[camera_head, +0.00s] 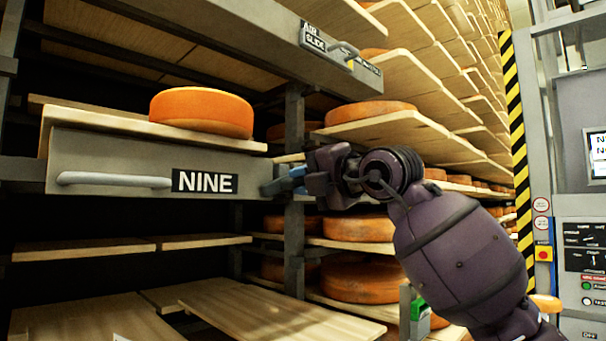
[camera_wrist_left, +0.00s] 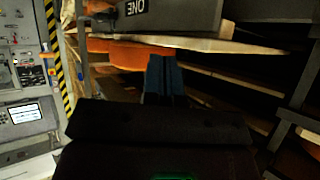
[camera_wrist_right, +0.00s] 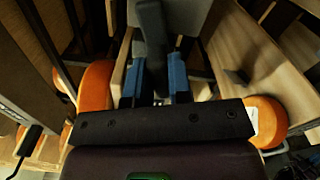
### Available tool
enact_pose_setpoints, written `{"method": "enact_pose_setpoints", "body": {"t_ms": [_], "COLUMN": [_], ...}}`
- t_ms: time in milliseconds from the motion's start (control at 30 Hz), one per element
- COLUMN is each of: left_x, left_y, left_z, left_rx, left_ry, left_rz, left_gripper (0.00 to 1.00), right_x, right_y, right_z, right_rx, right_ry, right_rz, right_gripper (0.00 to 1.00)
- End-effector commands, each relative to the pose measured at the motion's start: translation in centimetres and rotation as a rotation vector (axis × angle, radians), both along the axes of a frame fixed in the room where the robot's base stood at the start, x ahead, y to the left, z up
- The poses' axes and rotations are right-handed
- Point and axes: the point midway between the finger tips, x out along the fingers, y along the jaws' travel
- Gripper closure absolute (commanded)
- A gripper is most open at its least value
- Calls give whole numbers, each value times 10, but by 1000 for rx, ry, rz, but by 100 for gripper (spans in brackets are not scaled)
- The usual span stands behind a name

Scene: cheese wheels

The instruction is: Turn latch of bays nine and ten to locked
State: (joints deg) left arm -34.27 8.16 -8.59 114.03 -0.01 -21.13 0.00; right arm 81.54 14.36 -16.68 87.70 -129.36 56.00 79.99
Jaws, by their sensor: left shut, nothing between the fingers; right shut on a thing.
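The bay nine drawer (camera_head: 115,160) is a grey front with a bar handle (camera_head: 115,180) and a black NINE label (camera_head: 205,182). My right gripper (camera_head: 272,186) is at the right end of this front. In the right wrist view its blue fingers (camera_wrist_right: 156,65) are shut on a dark grey latch lever (camera_wrist_right: 152,35). In the head view the gripper mostly hides the latch. My left gripper shows only in the left wrist view (camera_wrist_left: 164,62), shut and empty, near an orange cheese wheel. I see no label for bay ten.
An orange cheese wheel (camera_head: 202,110) lies on the board above bay nine. Bare boards (camera_head: 90,318) lie below. A control panel (camera_head: 580,245) stands at the right beside a striped post (camera_head: 518,150).

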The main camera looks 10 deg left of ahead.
Motion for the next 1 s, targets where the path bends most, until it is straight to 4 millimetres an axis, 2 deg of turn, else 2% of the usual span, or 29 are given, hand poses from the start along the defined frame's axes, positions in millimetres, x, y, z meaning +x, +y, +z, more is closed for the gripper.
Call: {"method": "enact_pose_setpoints", "body": {"t_ms": [500,1000], "left_x": [2,-3], "left_y": [0,1], "left_z": [15,14], "left_rx": [0,0], "left_ry": [-8,1], "left_rz": [0,2], "left_gripper": [100,100], "right_x": [1,1], "right_y": [-1,-1], "right_z": [-1,-2], "right_rx": [183,214], "right_ry": [272,321], "right_rz": [-2,-1], "right_gripper": [100,100]}}
